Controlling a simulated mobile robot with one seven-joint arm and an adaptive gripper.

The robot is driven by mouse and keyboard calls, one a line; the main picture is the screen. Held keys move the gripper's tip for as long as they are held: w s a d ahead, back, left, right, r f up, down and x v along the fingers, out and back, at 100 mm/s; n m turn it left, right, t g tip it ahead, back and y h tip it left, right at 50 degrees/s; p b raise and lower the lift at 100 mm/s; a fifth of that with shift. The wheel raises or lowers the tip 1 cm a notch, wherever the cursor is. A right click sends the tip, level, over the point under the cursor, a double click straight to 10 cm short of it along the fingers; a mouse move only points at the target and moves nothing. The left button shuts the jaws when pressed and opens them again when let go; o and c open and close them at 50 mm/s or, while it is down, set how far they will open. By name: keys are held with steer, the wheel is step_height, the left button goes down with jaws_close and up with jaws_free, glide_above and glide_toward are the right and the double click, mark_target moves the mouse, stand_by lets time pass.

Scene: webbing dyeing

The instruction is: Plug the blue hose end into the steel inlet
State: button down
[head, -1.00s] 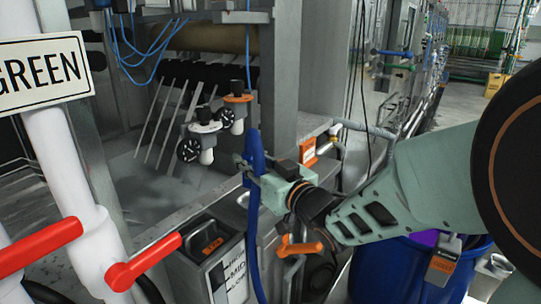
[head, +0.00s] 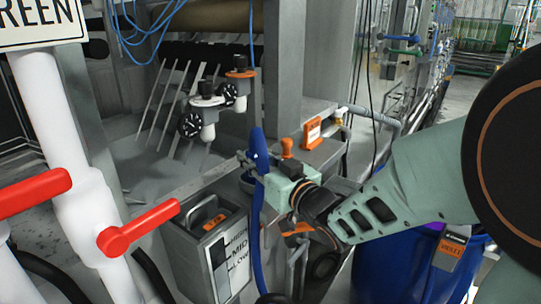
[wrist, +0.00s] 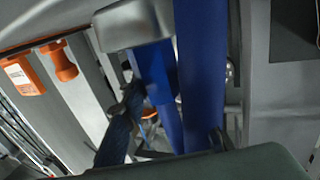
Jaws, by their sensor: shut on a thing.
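My gripper (head: 257,167) is shut on the blue hose (head: 257,205), close to its upper end. The hose end (head: 258,140) points up above the fingers, and the rest hangs down in front of the counter. In the wrist view the blue hose (wrist: 203,70) runs through the middle of the picture, with the fingers low around it. A grey metal part (head: 246,182) shows just behind the hose at the counter edge; I cannot tell if it is the steel inlet. A rounded metal piece (wrist: 134,22) shows at the top of the wrist view, beside the hose.
A metal box marked HIGH, MID, LOW (head: 214,255) stands left of the hose. Red valve handles (head: 138,228) on white pipes are nearer left. An orange knob (head: 287,148) and orange tag (head: 312,132) are just behind the gripper.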

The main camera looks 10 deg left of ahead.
steer(key=shift+f, duration=0.2)
steer(key=c, duration=1.4)
jaws_free()
steer(key=shift+c, duration=0.2)
steer(key=shift+f, duration=0.1)
